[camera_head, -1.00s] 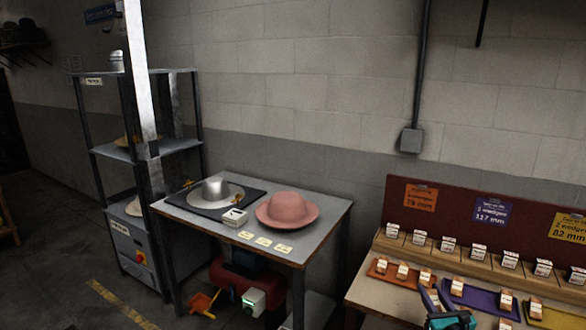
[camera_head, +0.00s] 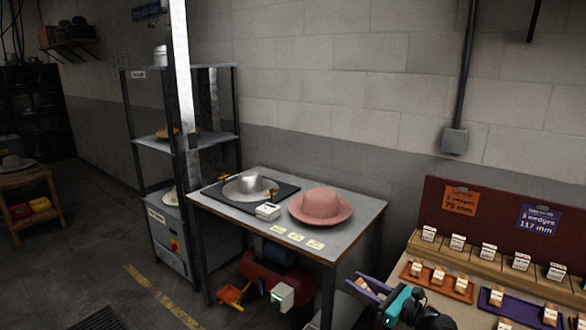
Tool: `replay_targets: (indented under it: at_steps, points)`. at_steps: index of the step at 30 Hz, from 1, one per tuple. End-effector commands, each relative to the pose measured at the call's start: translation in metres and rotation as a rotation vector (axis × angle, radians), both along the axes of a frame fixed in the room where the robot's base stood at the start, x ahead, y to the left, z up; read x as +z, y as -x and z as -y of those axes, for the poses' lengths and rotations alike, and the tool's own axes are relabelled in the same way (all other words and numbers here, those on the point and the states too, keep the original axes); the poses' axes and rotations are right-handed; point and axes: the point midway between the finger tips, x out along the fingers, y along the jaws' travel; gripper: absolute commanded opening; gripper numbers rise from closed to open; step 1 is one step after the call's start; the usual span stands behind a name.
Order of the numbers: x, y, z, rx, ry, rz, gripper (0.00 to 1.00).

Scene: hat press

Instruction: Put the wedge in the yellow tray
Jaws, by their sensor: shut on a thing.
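My gripper (camera_head: 357,286) is at the bottom of the view, left of the wedge bench. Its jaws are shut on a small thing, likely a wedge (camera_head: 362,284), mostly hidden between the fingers. Several small white-labelled wedges stand in a row on the wooden ledge (camera_head: 500,270) of the bench. More stand in the orange tray (camera_head: 450,293) and the purple tray (camera_head: 522,311). The yellow tray is outside the current view.
A table (camera_head: 365,215) holds a pink hat (camera_head: 320,206) and a metal hat form (camera_head: 252,183) on a dark mat. A shelf rack (camera_head: 134,130) with a pale post stands left. An orange sign (camera_head: 460,201) and a purple sign (camera_head: 540,219) hang on the bench's red board.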

Motion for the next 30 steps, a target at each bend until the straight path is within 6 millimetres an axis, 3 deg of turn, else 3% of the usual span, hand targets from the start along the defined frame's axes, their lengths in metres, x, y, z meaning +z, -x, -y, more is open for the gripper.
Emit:
replay_targets:
  at_steps: [9,30]
  points:
    - [-0.013,0.026,-0.022,0.150,-0.001,-0.001,0.09]
    - [-0.012,0.029,-0.024,0.162,-0.001,0.001,0.09]
